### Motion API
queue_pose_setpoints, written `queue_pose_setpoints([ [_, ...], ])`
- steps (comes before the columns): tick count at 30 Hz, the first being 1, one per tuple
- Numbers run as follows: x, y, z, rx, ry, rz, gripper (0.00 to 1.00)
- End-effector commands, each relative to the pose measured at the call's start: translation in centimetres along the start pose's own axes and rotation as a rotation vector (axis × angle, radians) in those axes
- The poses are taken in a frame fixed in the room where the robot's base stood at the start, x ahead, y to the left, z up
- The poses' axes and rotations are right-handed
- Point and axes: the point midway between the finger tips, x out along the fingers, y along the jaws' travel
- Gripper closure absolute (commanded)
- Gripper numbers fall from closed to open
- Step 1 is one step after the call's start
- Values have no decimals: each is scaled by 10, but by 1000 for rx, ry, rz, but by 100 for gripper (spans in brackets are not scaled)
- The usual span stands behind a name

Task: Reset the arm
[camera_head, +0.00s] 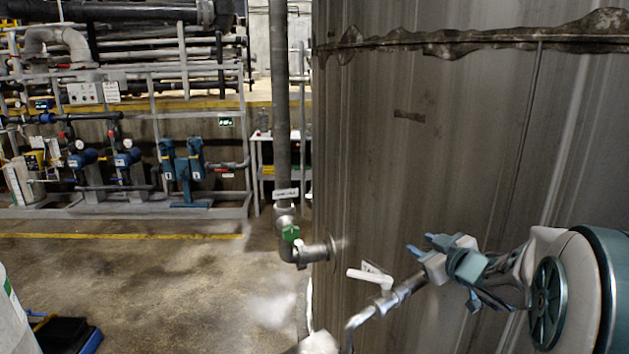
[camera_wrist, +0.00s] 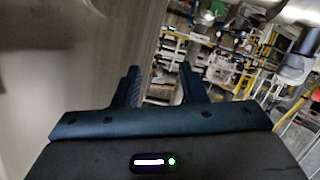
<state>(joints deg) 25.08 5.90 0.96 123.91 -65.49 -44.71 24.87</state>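My gripper (camera_head: 420,243) is in the lower right of the head view, in front of the large tank (camera_head: 430,150). Its fingers point left. The wrist view also shows my gripper (camera_wrist: 160,69), with two dark fingers standing well apart and nothing between them. My arm reaches in from the right edge of the head view. A bent metal pipe with a white-handled valve (camera_head: 372,278) shows below and left of the gripper. The gap between gripper and tank is hard to tell.
A vertical pipe with a green-handled valve (camera_head: 290,233) stands left of the tank. Blue pumps (camera_head: 182,170) and pipe racks line the back. A blue and black object (camera_head: 68,335) lies at the lower left. The middle-left concrete floor (camera_head: 150,270) is clear.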

Motion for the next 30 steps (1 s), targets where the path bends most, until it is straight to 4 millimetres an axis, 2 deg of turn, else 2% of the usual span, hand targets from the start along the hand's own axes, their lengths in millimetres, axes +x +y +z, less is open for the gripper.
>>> queue_pose_setpoints([
  [1,-4,0,-5,3,-38,54,62],
  [6,-29,-1,1,59,-216,224,62],
  [11,-65,-20,16,149,-404,316,62],
  [17,-119,-72,42,294,-660,324,62],
  [24,-188,-160,65,463,-947,178,62],
  [27,-209,-190,69,507,-1028,104,62],
  [30,-224,-208,71,532,-1079,52,62],
])
